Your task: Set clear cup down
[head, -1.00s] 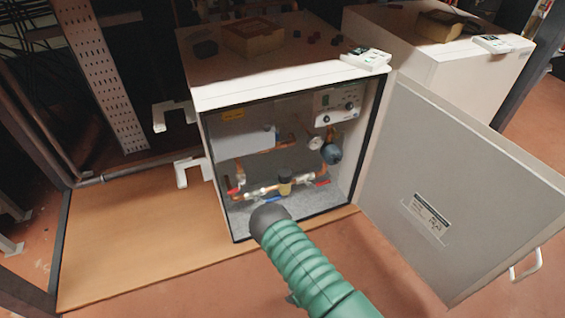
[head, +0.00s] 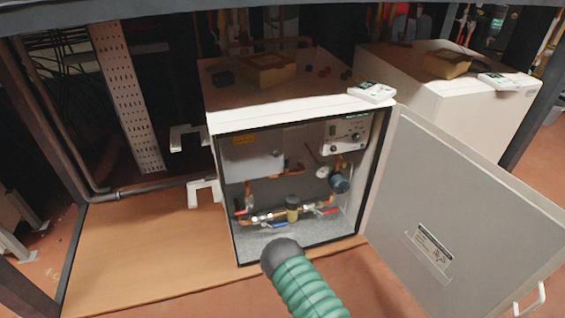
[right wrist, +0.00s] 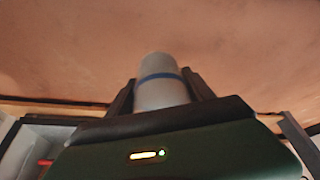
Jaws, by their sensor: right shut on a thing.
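In the right wrist view, a pale, greyish-white cup (right wrist: 158,92) with a blue band sits between the two dark fingers of my right gripper (right wrist: 160,90). The gripper is shut on it. The cup's lower part is hidden behind the dark gripper body. Reddish floor shows beyond the cup. In the head view, my green ribbed arm with a dark rounded end reaches up in front of the open white cabinet (head: 270,108). Neither the cup nor the fingers can be made out there. My left gripper is in neither view.
The cabinet holds copper pipes, valves and a control panel (head: 345,133). Its grey door (head: 450,215) stands open to the right. A cardboard box (head: 267,70) and a white device (head: 371,92) lie on top. A wooden board (head: 150,255) lies clear at left. A second white cabinet (head: 430,90) stands behind.

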